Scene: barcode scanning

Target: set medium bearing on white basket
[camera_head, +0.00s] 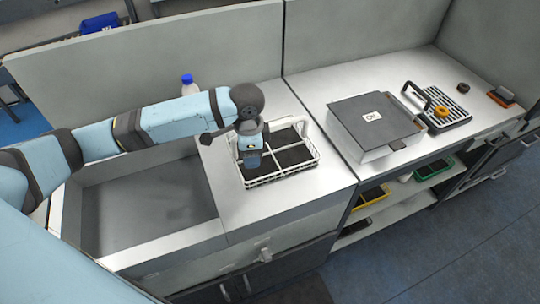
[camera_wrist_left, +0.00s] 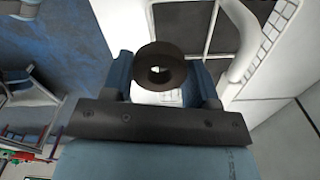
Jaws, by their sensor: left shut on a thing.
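The white basket (camera_head: 288,175) is a wire tray with dark compartments on the light counter, left of the grey box. My left gripper (camera_head: 250,160) is over the basket's left part, pointing down. In the left wrist view the left gripper (camera_wrist_left: 163,85) is shut on a dark ring-shaped bearing (camera_wrist_left: 160,68), held between its two fingers. The bearing is hidden behind the gripper in the head view. White basket wires and dark compartments (camera_wrist_left: 183,25) show behind the bearing; whether it touches them I cannot tell. My right gripper is not in view.
A grey box (camera_head: 375,125) stands right of the basket. Further right are a black rack (camera_head: 442,112) with a yellow ring (camera_head: 442,111), and a small dark ring (camera_head: 463,87). A bottle (camera_head: 189,86) stands behind my left arm. An open sink (camera_head: 150,205) lies left.

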